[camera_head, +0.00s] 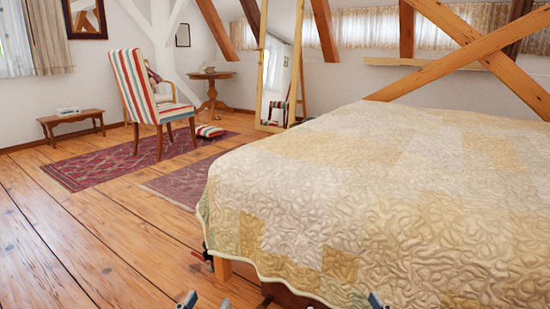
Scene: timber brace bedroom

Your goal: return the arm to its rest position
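My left gripper (206,303) shows at the bottom edge, left of the bed's near corner. Only its two grey fingertips are in view. They stand apart with bare floor seen between them, so it is open and empty. A grey tip of my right gripper (377,301) shows at the bottom edge in front of the quilt. The rest of it is cut off by the frame, and I cannot tell whether it is open. Most of both arms is out of view.
The bed (330,190) with a patchwork quilt fills the right side, close in front. Plank floor (90,250) is clear at left. Beyond are rugs (120,165), a striped chair (135,85), a low bench (70,120), a round table (211,77) and a standing mirror (277,80).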

